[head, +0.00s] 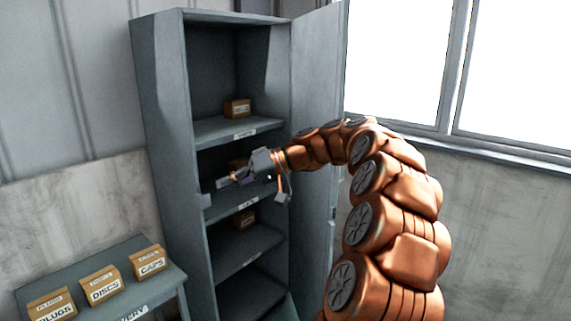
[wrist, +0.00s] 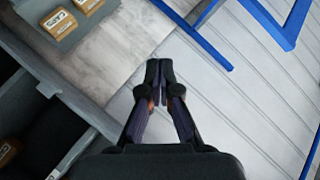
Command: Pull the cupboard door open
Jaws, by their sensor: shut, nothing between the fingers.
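The grey cupboard (head: 165,110) stands against the wall with its front open and its shelves in sight. Its door (head: 316,80) stands swung out on the right side, behind my arm in the head view. My gripper (head: 222,183) is in front of the cupboard's middle shelves, pointing left, apart from the door. In the wrist view my gripper (wrist: 153,72) has its fingertips together with nothing between them. The door's handle cannot be made out. My arm hides part of the door's lower half.
Small labelled boxes sit on the cupboard shelves, one on the upper shelf (head: 237,108). A side table (head: 160,284) at the lower left bears boxes marked plugs (head: 52,306), discs (head: 101,286) and caps (head: 148,262). Windows (head: 398,60) are at the right. Blue bars (wrist: 190,32) cross the wrist view.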

